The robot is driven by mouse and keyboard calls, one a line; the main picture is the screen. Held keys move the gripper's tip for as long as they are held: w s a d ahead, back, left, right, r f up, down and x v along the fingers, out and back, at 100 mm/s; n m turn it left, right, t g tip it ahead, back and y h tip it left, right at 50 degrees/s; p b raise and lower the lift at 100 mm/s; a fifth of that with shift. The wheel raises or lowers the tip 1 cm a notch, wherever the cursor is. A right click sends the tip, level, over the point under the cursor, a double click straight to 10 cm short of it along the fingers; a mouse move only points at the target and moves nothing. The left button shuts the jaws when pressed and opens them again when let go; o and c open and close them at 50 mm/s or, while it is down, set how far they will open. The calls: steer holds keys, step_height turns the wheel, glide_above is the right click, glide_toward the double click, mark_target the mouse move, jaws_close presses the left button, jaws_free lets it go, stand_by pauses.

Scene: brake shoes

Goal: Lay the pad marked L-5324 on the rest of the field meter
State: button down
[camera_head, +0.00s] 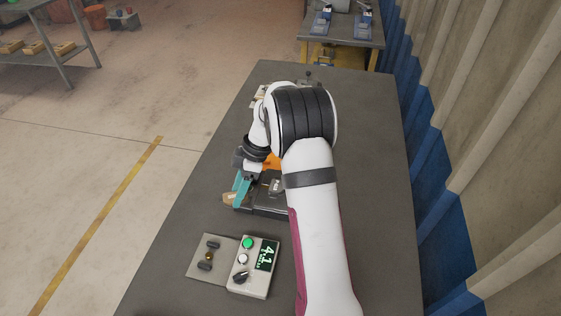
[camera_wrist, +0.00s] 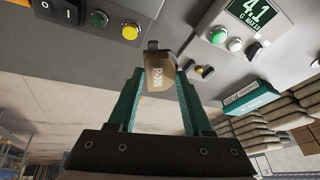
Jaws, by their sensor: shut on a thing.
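My gripper (camera_head: 240,188) is shut on a tan pad (camera_wrist: 160,73); its teal fingers (camera_wrist: 158,95) stand either side of it. The pad's marking is small and seems to read P-305, not L-5324. The held pad also shows in the head view (camera_head: 229,198), above the table. The field meter (camera_head: 262,278), with a 4.1 display, lies nearer the camera. Its flat grey rest plate (camera_head: 203,270), with small dark parts on it, adjoins the meter's left side. The meter also shows in the wrist view (camera_wrist: 282,37). I see no pad marked L-5324.
A dark tray (camera_head: 262,209) stands beside my gripper, partly behind my arm. Several stacked pads (camera_wrist: 262,128) and a teal label (camera_wrist: 250,97) show in the wrist view. A box with green and yellow buttons (camera_wrist: 115,20) is at upper left there. The table's near left is clear.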

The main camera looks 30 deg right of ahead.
steer(key=s+a+n+g+h, duration=0.2)
steer(key=s+a+n+g, duration=0.25)
steer(key=a+n, duration=0.75)
steer(key=shift+s+a+f, duration=0.15)
steer(key=shift+s+f, duration=0.05)
steer(key=shift+f, duration=1.3)
steer(key=shift+s+a+f, duration=0.1)
steer(key=shift+s+f, duration=0.05)
steer(key=shift+f, duration=1.3)
steer(key=shift+f, duration=0.3)
steer(key=shift+c, duration=1.2)
jaws_free()
steer(key=v, duration=1.5)
steer(key=shift+d+r, duration=0.2)
steer(key=shift+r, duration=0.15)
